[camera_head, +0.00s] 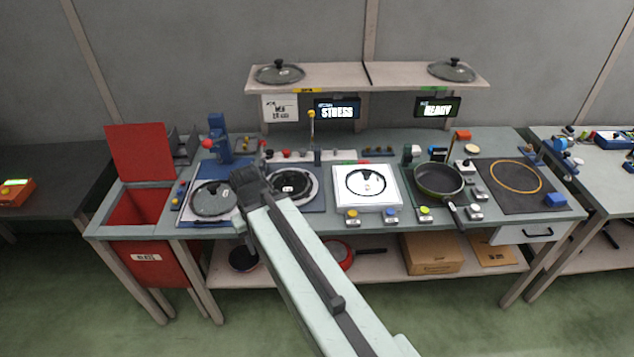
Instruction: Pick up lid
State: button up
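One glass lid (212,199) with a dark knob lies on the left station of the workbench. A second round lid-like disc (293,186) sits on the blue station to its right, partly behind my arm. Two more glass lids with black knobs rest on the upper shelf, one at the left (279,72) and one at the right (452,69). My gripper (246,178) is over the bench between the two left stations, beside the left lid. Its fingers are too small and dark to tell open from shut, and I see nothing clearly held.
A dark frying pan (439,180) sits right of the white lit plate (380,199), its handle toward the front. An open red bin (139,205) stands at the left end. A blue upright fixture (220,140) rises behind the left lid.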

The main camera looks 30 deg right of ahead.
aim_at(362, 182)
jog(key=u, duration=0.25)
jog(key=i, duration=1)
jog(key=z, duration=0.1)
